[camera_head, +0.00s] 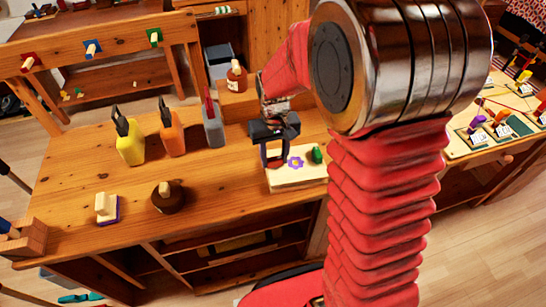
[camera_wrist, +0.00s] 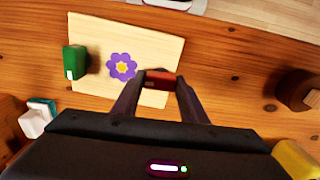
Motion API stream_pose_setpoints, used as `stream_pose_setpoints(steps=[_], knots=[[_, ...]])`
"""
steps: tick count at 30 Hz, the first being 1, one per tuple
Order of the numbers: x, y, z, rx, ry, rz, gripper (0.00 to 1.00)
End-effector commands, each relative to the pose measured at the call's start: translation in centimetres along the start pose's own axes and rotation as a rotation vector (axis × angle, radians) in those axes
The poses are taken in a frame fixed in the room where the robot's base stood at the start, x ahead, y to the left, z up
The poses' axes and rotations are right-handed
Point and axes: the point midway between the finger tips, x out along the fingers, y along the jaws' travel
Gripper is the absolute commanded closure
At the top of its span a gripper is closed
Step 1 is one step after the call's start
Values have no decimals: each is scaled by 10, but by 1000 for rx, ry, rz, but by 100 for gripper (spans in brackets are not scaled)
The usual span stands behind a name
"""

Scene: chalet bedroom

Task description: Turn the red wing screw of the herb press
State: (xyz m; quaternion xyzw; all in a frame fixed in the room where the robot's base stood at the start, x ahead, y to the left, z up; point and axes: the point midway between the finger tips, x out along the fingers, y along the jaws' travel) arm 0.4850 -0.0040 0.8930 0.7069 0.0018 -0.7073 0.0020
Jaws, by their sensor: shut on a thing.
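The herb press is a pale wooden board with a purple flower on top. It shows on the workbench in the head view (camera_head: 285,186) and at the upper middle of the wrist view (camera_wrist: 100,35). A green wing screw (camera_wrist: 75,62) stands at its left in the wrist view. The red wing screw (camera_wrist: 160,80) is at the board's near right edge there, with its red top between my fingertips. My gripper (camera_wrist: 162,80) is shut on it. In the head view my gripper (camera_head: 274,160) is over the board and hides the red screw.
A yellow bottle (camera_head: 130,146), an orange bottle (camera_head: 172,136) and a grey bottle (camera_head: 213,130) stand left of the press on the workbench (camera_head: 215,180). A round brown object (camera_head: 168,200) lies nearer the front edge. Bench between it and the press is clear.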

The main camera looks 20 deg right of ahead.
Motion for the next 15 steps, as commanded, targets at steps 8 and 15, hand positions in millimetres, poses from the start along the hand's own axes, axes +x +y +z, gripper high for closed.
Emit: stream_pose_setpoints(steps=[8,15], knots=[[-1,0,-1,4,3,0,83],[-1,0,-1,4,2,0,51]])
